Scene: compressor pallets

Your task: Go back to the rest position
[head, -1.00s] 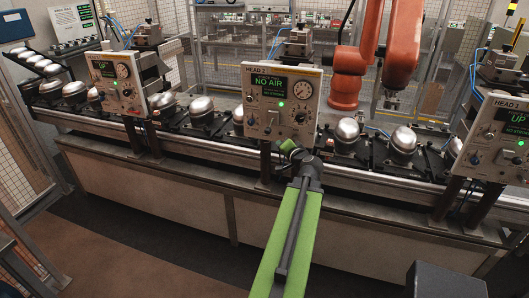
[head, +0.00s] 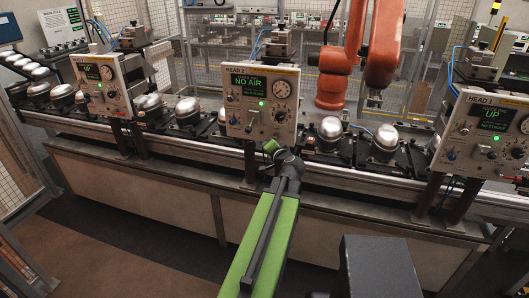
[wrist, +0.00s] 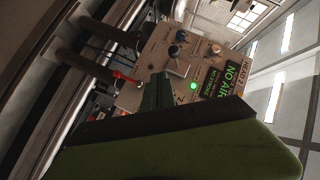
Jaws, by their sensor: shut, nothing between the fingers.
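My green arm reaches forward in the head view. Its end, my gripper (head: 271,147), is in front of the lower part of the middle control panel (head: 262,98). The fingers are small and partly hidden by the wrist there. In the wrist view my gripper (wrist: 157,92) shows as green and dark finger parts with nothing held. The same panel (wrist: 212,49) stands beyond it, tilted in the picture, with a lit green lamp and a screen reading NO AIR. I cannot tell the exact gap between fingers and panel.
A metal rail (head: 345,185) runs along the line's front edge. Silver domed compressors (head: 386,139) sit on fixtures behind it. A left panel (head: 99,88) and a right panel (head: 487,128) reading UP stand along the line. An orange robot arm (head: 335,82) stands behind. Brown floor (head: 120,255) is clear.

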